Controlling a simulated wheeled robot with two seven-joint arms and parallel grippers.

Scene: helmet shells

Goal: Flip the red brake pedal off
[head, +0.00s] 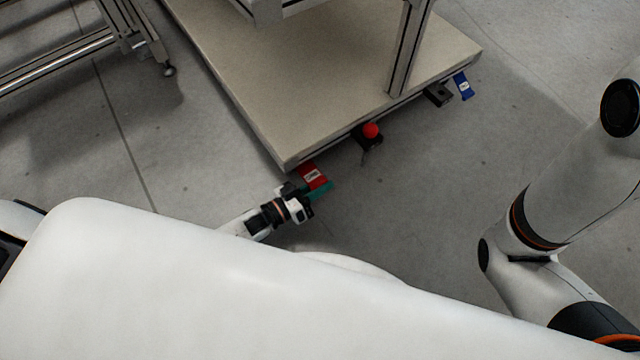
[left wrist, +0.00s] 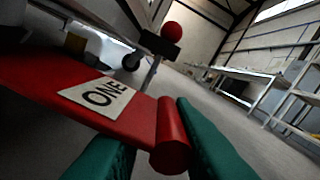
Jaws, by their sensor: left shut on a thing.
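The red brake pedal (head: 311,175) sticks out from the near corner of a low beige platform in the head view. In the left wrist view the red pedal (left wrist: 75,90) fills the left side, with a white label whose visible letters read "ONE". Its rounded end bar lies between the green fingers of my left gripper (left wrist: 165,150). My left gripper also shows in the head view (head: 318,190), low by the floor and shut on the pedal's edge. My right arm shows at the right of the head view, but its gripper is out of view.
The beige platform (head: 260,90) carries a metal frame post (head: 408,50). Along its edge are a red ball knob (head: 370,130) on a black mount and a blue pedal (head: 462,86). A metal-framed table (head: 60,65) stands at upper left. The grey floor in front is clear.

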